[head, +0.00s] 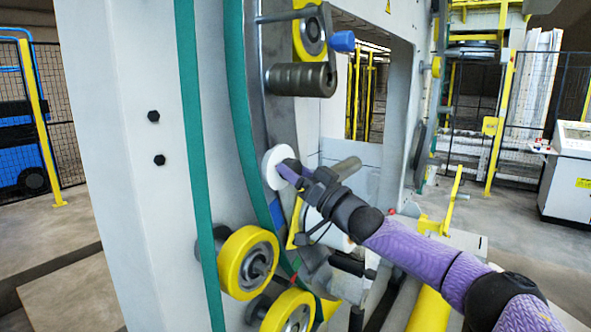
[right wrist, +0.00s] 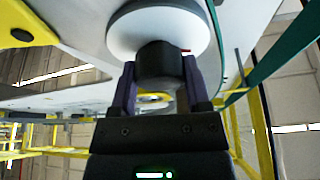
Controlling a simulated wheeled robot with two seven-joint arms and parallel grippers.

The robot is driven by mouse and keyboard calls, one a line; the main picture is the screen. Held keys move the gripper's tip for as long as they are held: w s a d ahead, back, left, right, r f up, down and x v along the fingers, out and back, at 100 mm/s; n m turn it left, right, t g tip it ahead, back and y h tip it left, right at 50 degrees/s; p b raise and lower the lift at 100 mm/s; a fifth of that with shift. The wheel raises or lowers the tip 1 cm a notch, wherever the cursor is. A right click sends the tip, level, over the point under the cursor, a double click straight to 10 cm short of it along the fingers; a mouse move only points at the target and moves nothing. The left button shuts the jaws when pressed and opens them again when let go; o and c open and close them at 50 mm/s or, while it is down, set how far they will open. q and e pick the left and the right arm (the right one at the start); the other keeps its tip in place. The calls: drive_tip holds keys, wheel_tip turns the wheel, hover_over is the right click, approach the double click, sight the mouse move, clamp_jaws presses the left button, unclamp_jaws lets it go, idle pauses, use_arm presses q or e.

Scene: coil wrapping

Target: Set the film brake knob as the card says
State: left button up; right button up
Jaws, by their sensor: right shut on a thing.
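The film brake knob (right wrist: 155,62) is a dark cylinder in front of a round white disc (right wrist: 158,28) in the right wrist view. A small red mark shows at the knob's right side in the wrist view. The disc's markings cannot be read. I see no readable card. My left gripper is out of view.
Yellow rollers (head: 248,263) sit below the knob, and a dark grey roller (head: 301,79) with a blue-knobbed lever (head: 342,41) above it. Green strips run down the frame. A white control console (head: 568,170) stands at the far right, with yellow posts and fencing behind.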

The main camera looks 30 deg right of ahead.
drive_tip(key=o, duration=1.3)
drive_tip(key=shift+f, duration=0.1)
drive_tip(key=shift+b+v, duration=2.75)
drive_tip(key=shift+v, duration=2.15)
